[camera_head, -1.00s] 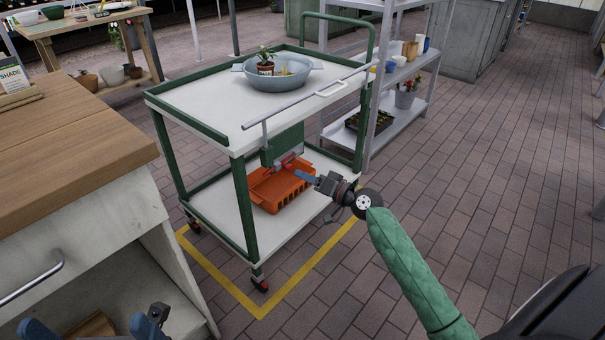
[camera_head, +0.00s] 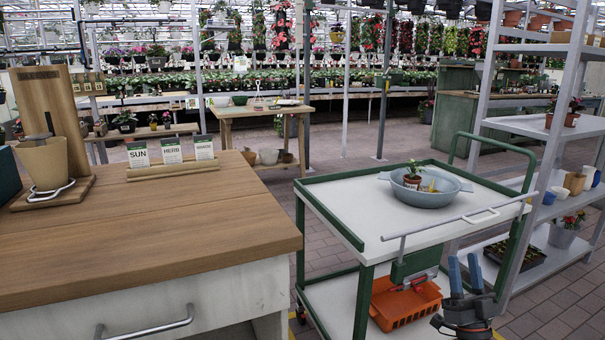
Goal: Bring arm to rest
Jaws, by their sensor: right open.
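My right gripper (camera_head: 465,270) is at the lower right, at the front of the cart. Its two blue fingers point up and stand apart, with nothing between them. Most of the right arm is out of the frame. My left gripper does not show. The green and white cart (camera_head: 345,228) stands to the right of the wooden bench. An orange crate (camera_head: 392,315) sits on its lower shelf, left of my right gripper. A blue-grey basin (camera_head: 425,197) with a small potted plant (camera_head: 412,177) and something yellow in it stands on the cart's top.
A wooden bench (camera_head: 150,235) fills the left, with SUN and HERB cards (camera_head: 172,150) and a pot on a wooden stand (camera_head: 46,160). A grey shelf rack (camera_head: 540,125) with pots stands at right. Brick floor (camera_head: 335,155) shows behind the cart.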

